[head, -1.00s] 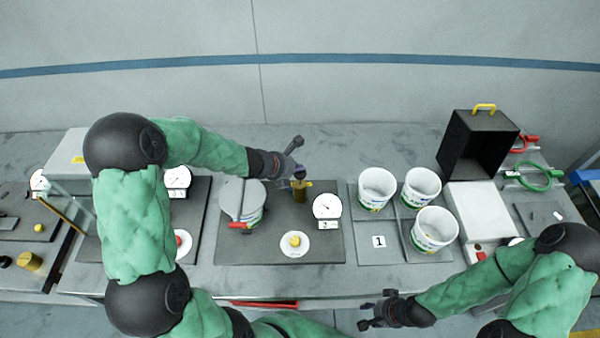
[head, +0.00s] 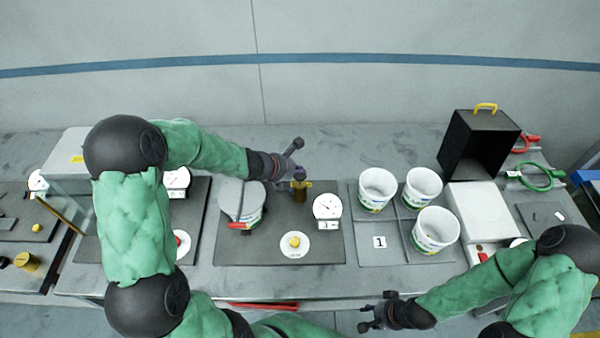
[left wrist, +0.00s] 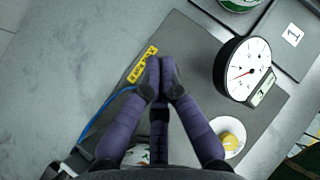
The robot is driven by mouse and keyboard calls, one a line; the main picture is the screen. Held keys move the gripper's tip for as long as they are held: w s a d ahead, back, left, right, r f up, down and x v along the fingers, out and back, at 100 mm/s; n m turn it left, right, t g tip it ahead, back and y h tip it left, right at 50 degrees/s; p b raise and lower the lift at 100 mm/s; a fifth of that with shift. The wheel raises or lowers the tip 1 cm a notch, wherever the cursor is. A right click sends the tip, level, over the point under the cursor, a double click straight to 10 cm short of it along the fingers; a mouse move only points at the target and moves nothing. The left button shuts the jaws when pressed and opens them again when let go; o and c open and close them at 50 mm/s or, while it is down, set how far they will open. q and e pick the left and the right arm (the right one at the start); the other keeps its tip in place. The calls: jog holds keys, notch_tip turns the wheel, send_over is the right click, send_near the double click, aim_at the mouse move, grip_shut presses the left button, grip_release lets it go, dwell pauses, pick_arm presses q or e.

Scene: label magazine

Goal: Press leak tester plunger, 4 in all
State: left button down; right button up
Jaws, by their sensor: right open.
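The leak tester's brass plunger (head: 299,190) stands upright on a dark plate, with a yellow tab beside it. A white round gauge (head: 327,206) is just right of it and also shows in the left wrist view (left wrist: 243,70). My left gripper (head: 298,173) is directly above the plunger, fingers pointing down. In the left wrist view its fingertips (left wrist: 160,78) are together and hide the plunger; the yellow tab (left wrist: 142,65) shows beside them. I cannot tell whether they touch the plunger. My right gripper (head: 364,317) is open and empty, in front of the table edge.
A lidded tub (head: 240,203) sits left of the plunger. A yellow button on a white disc (head: 294,243) is in front. Several open white tubs (head: 376,189) stand on a divided tray at right. A black box (head: 478,148) stands behind a white machine (head: 478,212).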

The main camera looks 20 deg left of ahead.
aim_at(298, 176)
pick_arm(q)
jog(key=shift+s+f+b, duration=0.1)
jog(key=shift+f+b, duration=1)
jog(key=shift+f, duration=0.15)
dwell(0.9)
jog(key=shift+r, duration=0.15)
jog(key=shift+r+p, duration=2.15)
jog(key=shift+r, duration=0.05)
jog(key=shift+r, duration=0.1)
notch_tip(298, 176, up, 5)
jog(key=p, duration=0.4)
jog(key=shift+p, duration=0.3)
